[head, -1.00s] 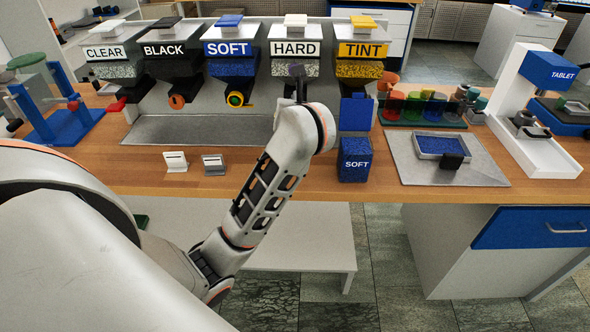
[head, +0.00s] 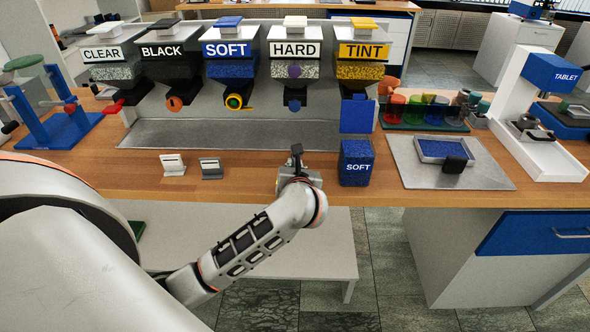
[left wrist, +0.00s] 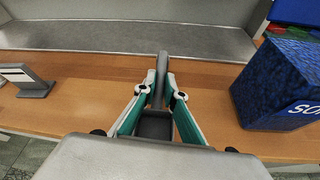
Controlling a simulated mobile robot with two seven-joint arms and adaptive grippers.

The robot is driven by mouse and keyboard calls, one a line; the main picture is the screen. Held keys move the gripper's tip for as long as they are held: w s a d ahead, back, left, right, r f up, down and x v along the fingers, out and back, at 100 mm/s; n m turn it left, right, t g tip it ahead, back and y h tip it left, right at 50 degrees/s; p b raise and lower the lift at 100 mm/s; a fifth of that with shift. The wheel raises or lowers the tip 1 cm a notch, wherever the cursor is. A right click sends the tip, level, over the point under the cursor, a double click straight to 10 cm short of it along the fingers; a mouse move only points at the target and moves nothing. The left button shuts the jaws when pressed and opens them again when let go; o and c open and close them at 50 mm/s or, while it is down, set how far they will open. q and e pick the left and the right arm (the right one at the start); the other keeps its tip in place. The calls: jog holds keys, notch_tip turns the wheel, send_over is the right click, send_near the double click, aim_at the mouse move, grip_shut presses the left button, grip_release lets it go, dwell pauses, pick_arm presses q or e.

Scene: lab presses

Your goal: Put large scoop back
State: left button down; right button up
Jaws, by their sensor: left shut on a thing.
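My left gripper (head: 297,168) is over the front part of the wooden bench, below the HARD dispenser and left of the blue SOFT bin. In the left wrist view its two fingers (left wrist: 159,95) are closed around a dark grey scoop (left wrist: 155,126), with a grey handle (left wrist: 162,72) pointing away. In the head view only a dark part of the scoop (head: 296,150) shows above the gripper. Two small stands, one white (head: 173,165) and one grey (head: 210,168), are on the bench to the left. The grey stand also shows in the left wrist view (left wrist: 32,82). My right gripper is out of view.
The SOFT bin (head: 355,164) is close on the right, and also fills the right of the left wrist view (left wrist: 280,85). A metal strip (head: 220,134) lies under the row of labelled dispensers. Bare wood lies between the grey stand and my gripper.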

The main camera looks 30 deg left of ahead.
pick_arm(q)
jog(key=shift+f, duration=0.45)
jog(key=c, duration=2.1)
grip_release()
jog(key=shift+f, duration=0.15)
